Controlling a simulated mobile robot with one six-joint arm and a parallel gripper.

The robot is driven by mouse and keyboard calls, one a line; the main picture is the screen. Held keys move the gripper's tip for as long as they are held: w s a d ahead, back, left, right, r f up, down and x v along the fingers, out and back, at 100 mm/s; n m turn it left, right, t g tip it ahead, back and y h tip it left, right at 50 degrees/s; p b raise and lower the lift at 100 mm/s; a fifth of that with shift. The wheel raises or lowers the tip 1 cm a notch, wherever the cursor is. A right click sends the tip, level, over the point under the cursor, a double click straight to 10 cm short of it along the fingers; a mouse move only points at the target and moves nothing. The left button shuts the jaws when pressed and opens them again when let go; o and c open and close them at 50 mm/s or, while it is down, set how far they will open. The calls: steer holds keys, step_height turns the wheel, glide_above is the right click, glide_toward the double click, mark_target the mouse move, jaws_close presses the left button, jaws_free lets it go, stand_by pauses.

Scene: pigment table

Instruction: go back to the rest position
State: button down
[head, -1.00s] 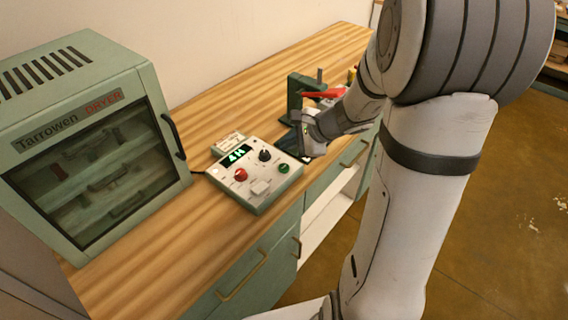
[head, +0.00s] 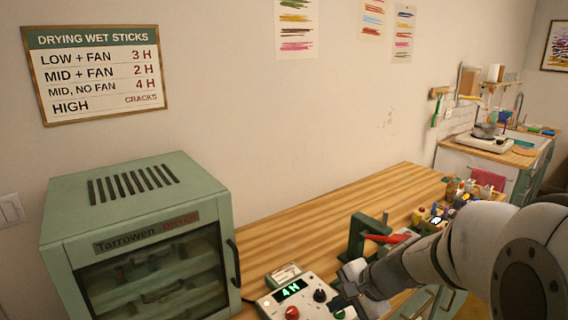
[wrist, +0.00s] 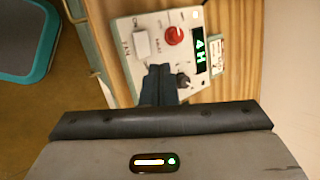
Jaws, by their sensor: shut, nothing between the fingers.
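My gripper (head: 346,288) is at the end of my arm, close to the control box (head: 270,309) on the wooden worktop. In the wrist view my gripper's dark fingers (wrist: 160,84) are together and empty. They overlap the near part of the control box (wrist: 124,58), by the dark knob (wrist: 183,80). I cannot tell whether they touch it. The box's display (wrist: 200,48) shows 4 H in green. A red knob (wrist: 174,36) and a white switch (wrist: 141,43) also show.
The green Tarrowen dryer (head: 130,190) stands left of the box, door closed. A dark green press with a red handle (head: 385,238) stands behind my gripper. Small bottles (head: 428,217) sit further right. A drying-times sign (head: 95,72) hangs on the wall. Worktop (head: 330,215) at the back is clear.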

steer(key=s+d+r+n+h, duration=0.1)
steer(key=s+r+n+h, duration=0.1)
steer(key=s+n, duration=0.3)
steer(key=s+d+r+n+g+h, duration=0.1)
steer(key=s+d+r+n+h, duration=0.1)
steer(key=s+n+h, duration=0.2)
steer(key=s+n, duration=0.2)
steer(key=s, duration=0.2)
steer(key=shift+s, duration=0.25)
